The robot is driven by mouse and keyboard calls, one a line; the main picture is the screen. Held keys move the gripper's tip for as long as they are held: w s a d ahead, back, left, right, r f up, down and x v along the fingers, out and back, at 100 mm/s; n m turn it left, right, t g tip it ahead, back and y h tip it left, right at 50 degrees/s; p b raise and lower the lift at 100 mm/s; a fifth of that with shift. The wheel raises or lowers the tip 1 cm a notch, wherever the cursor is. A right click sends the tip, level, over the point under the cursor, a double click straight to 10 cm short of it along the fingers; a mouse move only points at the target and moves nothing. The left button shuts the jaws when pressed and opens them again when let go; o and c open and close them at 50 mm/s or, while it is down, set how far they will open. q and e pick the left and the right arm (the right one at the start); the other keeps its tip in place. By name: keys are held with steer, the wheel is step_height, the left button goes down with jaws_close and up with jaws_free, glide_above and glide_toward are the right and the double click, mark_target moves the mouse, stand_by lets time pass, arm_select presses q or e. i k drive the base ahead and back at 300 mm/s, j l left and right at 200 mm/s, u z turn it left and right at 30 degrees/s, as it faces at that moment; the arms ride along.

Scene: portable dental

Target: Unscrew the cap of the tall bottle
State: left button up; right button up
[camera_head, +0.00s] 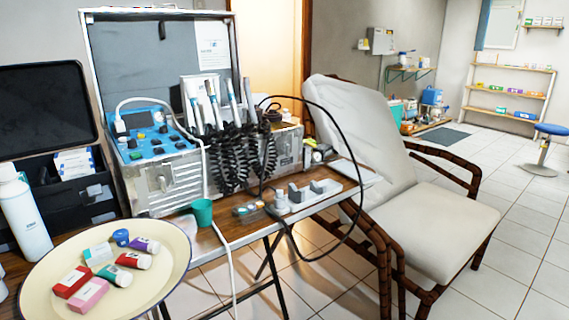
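A tall white bottle (26,222) stands at the left side, beside the open black case and behind the cream tray. The bottle leans slightly in the picture, which may come from the camera's angle. Part of its base is hidden behind the tray. Neither my left nor my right gripper is in view.
A round cream tray (45,300) with several small boxes and tubes is in front of the bottle. An open black case (85,208), a dental unit (165,190) with coiled hoses and a green cup (202,212) are nearby. A reclining chair (440,215) stands to the right.

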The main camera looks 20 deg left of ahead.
mark_target(19, 207)
steer(key=k+j, duration=0.1)
steer(key=j, duration=0.35)
steer(key=k+j, duration=0.1)
steer(key=j, duration=0.75)
steer(key=k+j, duration=0.15)
steer(key=j, duration=0.3)
steer(key=k+j, duration=0.1)
steer(key=j, duration=0.35)
